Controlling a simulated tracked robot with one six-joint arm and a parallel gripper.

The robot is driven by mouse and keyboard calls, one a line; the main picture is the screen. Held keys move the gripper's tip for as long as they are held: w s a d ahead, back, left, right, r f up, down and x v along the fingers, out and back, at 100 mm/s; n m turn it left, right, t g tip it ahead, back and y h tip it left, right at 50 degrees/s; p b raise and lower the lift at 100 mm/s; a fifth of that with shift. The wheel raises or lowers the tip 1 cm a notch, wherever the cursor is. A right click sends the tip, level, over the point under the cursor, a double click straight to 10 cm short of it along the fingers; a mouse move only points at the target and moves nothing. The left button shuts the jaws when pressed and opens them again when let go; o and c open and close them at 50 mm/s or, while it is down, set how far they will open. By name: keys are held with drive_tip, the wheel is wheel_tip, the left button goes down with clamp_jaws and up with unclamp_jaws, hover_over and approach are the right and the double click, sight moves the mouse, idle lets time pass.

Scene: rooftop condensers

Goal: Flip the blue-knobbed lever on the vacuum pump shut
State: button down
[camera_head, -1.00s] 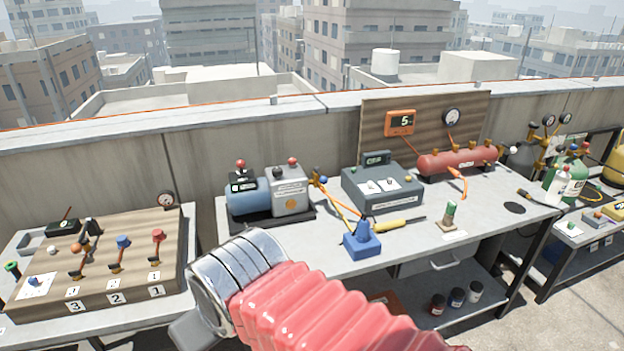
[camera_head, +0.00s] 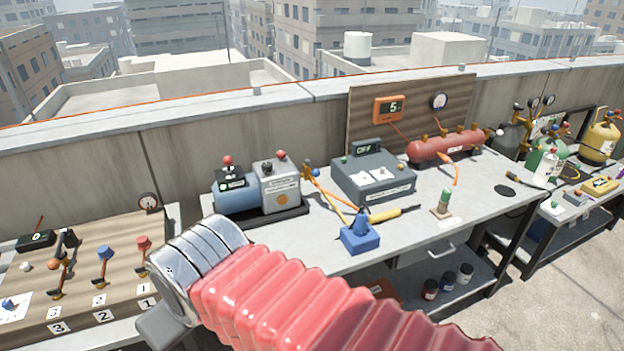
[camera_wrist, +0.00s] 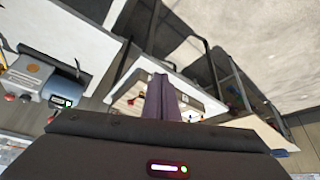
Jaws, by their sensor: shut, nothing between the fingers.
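The vacuum pump (camera_head: 237,198), a blue cylinder joined to a grey box with red knobs on top, stands on a black base on the middle bench. A small blue knob (camera_head: 315,174) shows by the brass fitting at the pump's right side; the lever's exact angle is too small to tell. In the wrist view the pump (camera_wrist: 42,78) is at the left edge, turned on its side. My gripper (camera_wrist: 163,98) is shut and empty, its fingers apart from the pump.
A board with several coloured levers (camera_head: 105,270) lies on the left bench. A grey box with a display (camera_head: 372,178), a blue stand with a yellow tool (camera_head: 360,236) and a red tank (camera_head: 446,145) are right of the pump. A concrete wall runs behind.

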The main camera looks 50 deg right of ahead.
drive_tip(key=w+d+f+n+t+h, duration=0.1)
drive_tip(key=w+d+n+t+h, duration=0.15)
drive_tip(key=w+d, duration=0.85)
drive_tip(key=w+d+f+n+t+h, duration=0.1)
drive_tip(key=w+d+t+h, duration=0.15)
drive_tip(key=w+d, duration=0.85)
drive_tip(key=s+d+f+n+t+h, duration=0.1)
drive_tip(key=s+d+f+n, duration=0.1)
drive_tip(key=d, duration=0.6)
drive_tip(key=s+d+f+n+t+h, duration=0.1)
drive_tip(key=s+d+f+h, duration=0.1)
drive_tip(key=s+d, duration=0.3)
drive_tip(key=s+d+f+n+t+h, duration=0.1)
drive_tip(key=s+d+f+n+t, duration=0.1)
drive_tip(key=d, duration=1.1)
wheel_tip(320, 180, down, 3)
drive_tip(key=shift+s+d+r+n, duration=0.25)
drive_tip(key=shift+s+n, duration=0.1)
drive_tip(key=shift+s, duration=0.35)
drive_tip(key=shift+w+d, duration=0.1)
